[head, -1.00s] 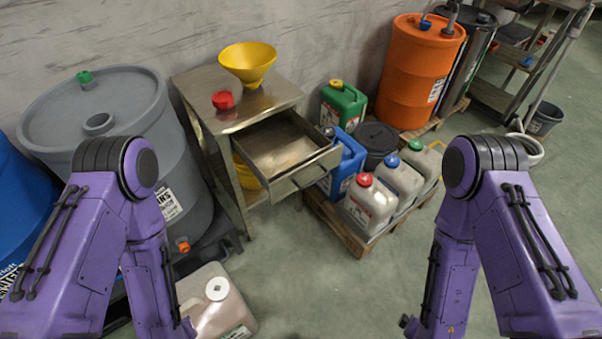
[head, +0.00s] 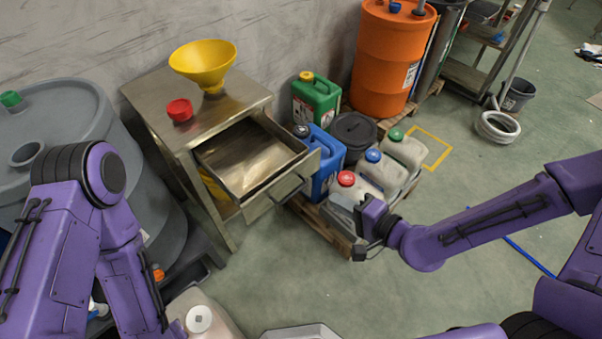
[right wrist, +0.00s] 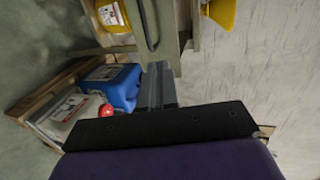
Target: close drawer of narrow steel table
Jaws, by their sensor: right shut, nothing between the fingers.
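The narrow steel table (head: 138,101) stands against the wall at the left in the head view. Its drawer (head: 247,162) is pulled open toward the front right and looks empty. The drawer front, with a bar handle (head: 287,191), also shows at the top of the right wrist view (right wrist: 147,22). My right gripper (head: 368,219) is right of the drawer front, apart from it in the head view. In the right wrist view its fingers (right wrist: 156,84) are shut and empty, pointing toward the drawer front. My left gripper is out of view; only its arm shows.
A yellow funnel (head: 203,62) and a red cap (head: 180,110) sit on the tabletop. Several jugs, including a blue one (head: 327,160), stand on a pallet right of the drawer. A grey barrel (head: 62,125) is at the left. Floor before the drawer is clear.

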